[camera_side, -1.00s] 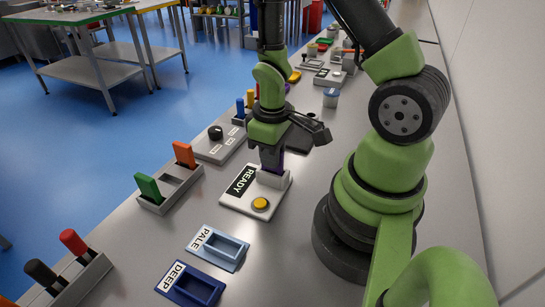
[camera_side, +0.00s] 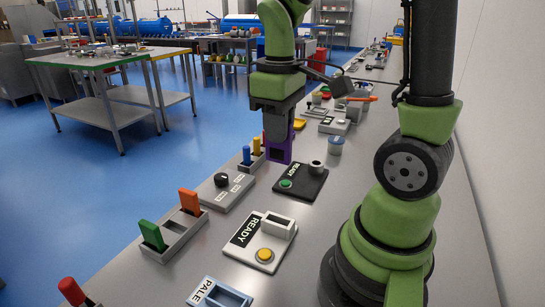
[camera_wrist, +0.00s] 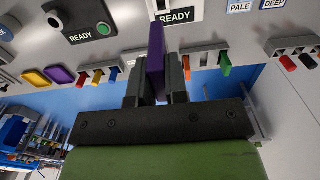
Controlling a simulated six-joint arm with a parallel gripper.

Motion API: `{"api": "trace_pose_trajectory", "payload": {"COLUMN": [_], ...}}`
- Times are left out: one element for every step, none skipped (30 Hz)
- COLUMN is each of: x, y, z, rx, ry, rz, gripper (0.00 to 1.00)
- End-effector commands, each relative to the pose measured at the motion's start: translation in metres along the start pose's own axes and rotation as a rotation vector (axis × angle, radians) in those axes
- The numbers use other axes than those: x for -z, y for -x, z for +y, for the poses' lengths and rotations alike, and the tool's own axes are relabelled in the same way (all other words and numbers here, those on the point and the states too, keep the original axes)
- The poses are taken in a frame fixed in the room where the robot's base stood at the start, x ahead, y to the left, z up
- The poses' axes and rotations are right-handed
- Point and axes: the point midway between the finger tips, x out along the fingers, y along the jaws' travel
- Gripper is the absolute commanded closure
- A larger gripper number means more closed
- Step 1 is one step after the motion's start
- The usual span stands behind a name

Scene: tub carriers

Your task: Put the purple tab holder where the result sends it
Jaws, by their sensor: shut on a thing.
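My gripper (camera_side: 277,112) is shut on the purple tab holder (camera_side: 280,150) and holds it upright, apart from the stations. In the wrist view the tab holder (camera_wrist: 156,62) stands between my two fingers (camera_wrist: 155,80). The white box (camera_side: 262,241) has a black label reading READY, a yellow button and an empty-looking socket. The dark box (camera_side: 308,188) behind it also reads READY and has a green button and a grey round holder. The light blue PALE tray (camera_side: 222,294) is cut off at the bottom edge. A DEEP label (camera_wrist: 273,3) shows in the wrist view.
A rack (camera_side: 176,240) with green and orange tabs stands at the bench's left edge. A grey knob panel (camera_side: 226,192) and blue and yellow tabs (camera_side: 251,155) are behind it. My arm's base fills the right. Bare bench lies between the white box and the base.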

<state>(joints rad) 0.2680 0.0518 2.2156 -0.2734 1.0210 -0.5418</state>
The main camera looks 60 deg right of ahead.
Motion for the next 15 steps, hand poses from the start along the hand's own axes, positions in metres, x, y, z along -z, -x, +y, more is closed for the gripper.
{"api": "trace_pose_trajectory", "payload": {"x": [0.0,0.0,0.0,0.0,0.001,0.003,0.004,0.006,0.009,0.012,0.015,0.019,0.021,0.023,0.025], "y": [0.003,0.004,0.005,0.005,0.005,0.004,0.002,0.0,-0.004,-0.007,-0.011,-0.016,-0.021,-0.025,-0.031], "z": [0.0,0.0,0.0,-0.001,-0.002,-0.005,-0.008,-0.012,-0.02,-0.026,-0.034,-0.045,-0.055,-0.065,-0.078], "rx": [-0.001,-0.001,-0.001,-0.001,0.0,0.0,0.0,0.0,0.001,0.0,0.0,-0.001,-0.001,-0.001,-0.002], "ry": [0.001,0.0,0.0,0.001,0.002,0.003,0.006,0.008,0.01,0.013,0.015,0.019,0.021,0.021,0.022], "rz": [0.003,0.003,0.001,0.001,0.0,-0.001,-0.003,-0.003,-0.005,-0.005,-0.007,-0.008,-0.008,-0.009,-0.009], "gripper": [1.0,1.0,1.0,1.0,1.0,1.0,1.0,1.0,1.0,1.0,1.0,1.0,1.0,1.0,1.0]}}
